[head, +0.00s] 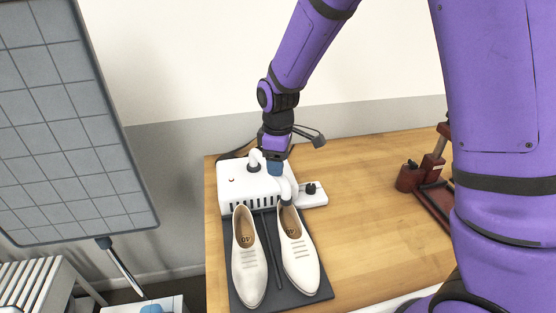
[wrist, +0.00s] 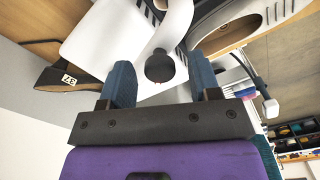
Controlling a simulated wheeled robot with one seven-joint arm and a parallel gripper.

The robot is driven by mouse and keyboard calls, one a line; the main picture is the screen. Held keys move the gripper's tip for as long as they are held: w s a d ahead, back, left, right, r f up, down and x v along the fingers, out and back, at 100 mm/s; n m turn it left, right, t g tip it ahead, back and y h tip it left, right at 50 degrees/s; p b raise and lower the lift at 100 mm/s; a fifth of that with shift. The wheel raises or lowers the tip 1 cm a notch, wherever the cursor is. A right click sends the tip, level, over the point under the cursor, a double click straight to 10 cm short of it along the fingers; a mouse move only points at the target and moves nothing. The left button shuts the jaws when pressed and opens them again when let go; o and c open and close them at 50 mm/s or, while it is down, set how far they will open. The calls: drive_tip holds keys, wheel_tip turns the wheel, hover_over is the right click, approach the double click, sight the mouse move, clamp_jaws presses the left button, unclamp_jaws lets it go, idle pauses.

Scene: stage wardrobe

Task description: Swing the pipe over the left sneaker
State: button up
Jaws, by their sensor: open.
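Two white lace-up shoes stand side by side on a dark tray (head: 266,268), the left sneaker (head: 248,270) and the right shoe (head: 298,257). Behind them is a white dryer box (head: 232,183) with front slots. A white curved pipe (head: 256,155) rises from a dark collar on its top. White tubing (head: 288,190) also shows at the heel of the right shoe; no tubing shows over the left one. My gripper (head: 274,165) is open just above the box, beside the pipe. In the wrist view, a dark round end (wrist: 159,66) with white pipe shows between the blue fingers; contact cannot be told.
A small white block (head: 313,197) with a dark knob adjoins the box on the right. A dark red stand (head: 432,180) is at the table's right. A dark shoe labelled 37 (wrist: 68,78) shows in the wrist view. The wooden table (head: 362,180) is clear between box and stand.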

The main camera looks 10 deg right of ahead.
clamp_jaws()
drive_tip(key=shift+s+a+m, duration=0.2)
drive_tip(key=shift+a+m, duration=0.3)
drive_tip(key=shift+a, duration=0.2)
drive_tip(key=a+m, duration=0.6)
drive_tip(key=a, duration=0.2)
drive_tip(key=shift+w+m, duration=0.25)
drive_tip(key=shift+m, duration=0.15)
drive_tip(key=shift+a+r, duration=0.1)
drive_tip(key=shift+a, duration=0.05)
unclamp_jaws()
wheel_tip(320, 180, up, 11)
idle(0.4)
